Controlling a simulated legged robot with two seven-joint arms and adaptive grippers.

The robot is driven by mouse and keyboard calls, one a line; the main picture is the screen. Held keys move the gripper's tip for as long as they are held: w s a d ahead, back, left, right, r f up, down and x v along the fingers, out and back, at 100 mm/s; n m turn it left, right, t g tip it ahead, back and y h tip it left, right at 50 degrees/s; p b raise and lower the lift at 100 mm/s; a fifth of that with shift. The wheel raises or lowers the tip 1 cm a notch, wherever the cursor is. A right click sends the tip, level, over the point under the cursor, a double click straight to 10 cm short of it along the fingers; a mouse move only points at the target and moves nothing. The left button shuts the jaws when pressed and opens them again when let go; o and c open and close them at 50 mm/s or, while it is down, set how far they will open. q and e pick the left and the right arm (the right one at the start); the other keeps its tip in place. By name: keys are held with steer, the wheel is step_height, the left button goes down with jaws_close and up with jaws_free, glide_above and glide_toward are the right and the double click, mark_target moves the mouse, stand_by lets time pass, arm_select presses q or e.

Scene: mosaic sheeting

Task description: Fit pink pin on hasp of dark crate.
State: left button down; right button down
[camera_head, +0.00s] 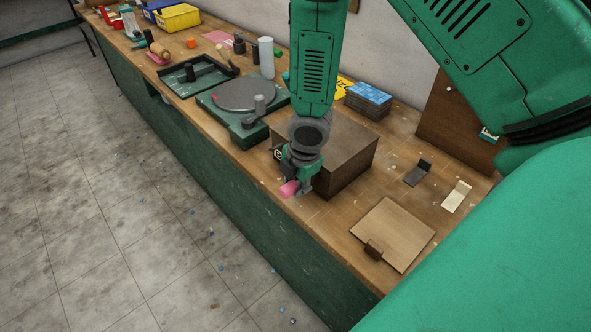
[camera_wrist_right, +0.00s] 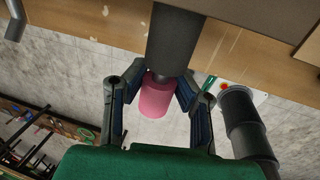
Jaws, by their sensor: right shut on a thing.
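The dark brown crate (camera_head: 348,165) stands on the wooden bench near its front edge, lid closed. My right gripper (camera_head: 300,182) is at the crate's front left side, low near the bench edge. It is shut on the pink pin (camera_head: 289,188), whose pink end sticks out toward the floor side. In the right wrist view the pink pin (camera_wrist_right: 157,98) sits between the two fingers, against a dark cylinder (camera_wrist_right: 173,40). I cannot tell whether that cylinder belongs to the pin or the crate. The hasp is not clearly visible. My left gripper is out of view.
A green turntable unit (camera_head: 228,122) stands left of the crate. A tan board (camera_head: 392,232) lies to the right, with dark (camera_head: 415,177) and cream (camera_head: 456,197) bent plates behind it. Blue boxes (camera_head: 369,96) stand behind the crate. The floor in front is open.

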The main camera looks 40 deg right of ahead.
mark_target(284, 190)
steer(key=shift+s+a, duration=0.2)
steer(key=shift+a, duration=1.65)
steer(key=shift+f, duration=0.1)
steer(key=shift+d, duration=0.15)
steer(key=shift+w+d+p, duration=0.2)
steer(key=shift+d+p, duration=0.65)
steer(key=shift+d, duration=1.15)
steer(key=shift+d, duration=0.1)
steer(key=shift+a, duration=0.2)
steer(key=shift+s+a, duration=0.15)
steer(key=shift+a, duration=1.85)
